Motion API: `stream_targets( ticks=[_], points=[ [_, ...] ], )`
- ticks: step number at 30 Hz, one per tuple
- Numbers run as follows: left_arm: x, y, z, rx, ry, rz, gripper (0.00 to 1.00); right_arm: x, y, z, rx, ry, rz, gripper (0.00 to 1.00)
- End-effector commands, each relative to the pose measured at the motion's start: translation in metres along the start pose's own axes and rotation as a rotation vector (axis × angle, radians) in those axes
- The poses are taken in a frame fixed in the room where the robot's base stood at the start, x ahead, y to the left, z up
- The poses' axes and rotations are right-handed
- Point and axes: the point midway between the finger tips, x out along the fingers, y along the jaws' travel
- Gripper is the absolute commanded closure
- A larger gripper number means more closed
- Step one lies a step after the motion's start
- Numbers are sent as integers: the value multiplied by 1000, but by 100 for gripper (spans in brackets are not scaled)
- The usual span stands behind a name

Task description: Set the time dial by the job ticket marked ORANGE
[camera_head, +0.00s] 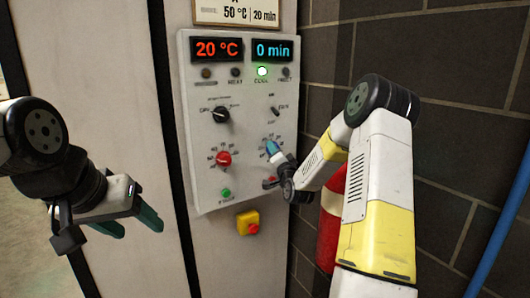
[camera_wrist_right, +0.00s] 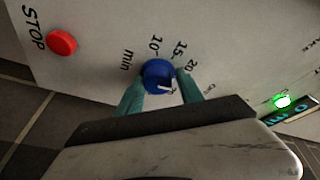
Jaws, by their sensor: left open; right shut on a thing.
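The time dial is a blue knob (camera_wrist_right: 157,75) with a white mark, ringed by "min", 10, 15 and 20 in the right wrist view. My right gripper (camera_wrist_right: 161,88) has a teal finger on each side of it and is shut on it. In the head view the right gripper (camera_head: 272,150) hides most of the dial. The time display (camera_head: 272,51) reads 0 min. A ticket (camera_head: 238,13) above the panel shows 50 °C and 20 min; its upper part is cut off. My left gripper (camera_head: 135,222) is open and empty, left of the panel.
The control panel (camera_head: 205,115) also has a temperature display (camera_head: 217,49) reading 20 °C, a red knob (camera_head: 224,159), a black selector (camera_head: 221,114) and a red STOP button (camera_wrist_right: 62,42). A yellow box (camera_head: 247,222) sits below. A red cylinder (camera_head: 328,235) stands behind my right arm.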

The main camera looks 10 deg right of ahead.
Motion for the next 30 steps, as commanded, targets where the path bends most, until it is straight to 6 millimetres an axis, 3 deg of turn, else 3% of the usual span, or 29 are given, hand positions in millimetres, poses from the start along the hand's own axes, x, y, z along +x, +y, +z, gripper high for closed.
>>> stream_targets(
  ticks=[1, 15, 30],
  points=[
    [0, 0, 0, 0, 0, 0, 41, -3, 10, 5, -40, -9, 7, 96],
    [0, 0, 0, 0, 0, 0, 41, -2, 13, 3, -420, 20, -122, 96],
    [0, 0, 0, 0, 0, 0, 41, -2, 14, -1, -594, 37, -180, 96]
  ],
)
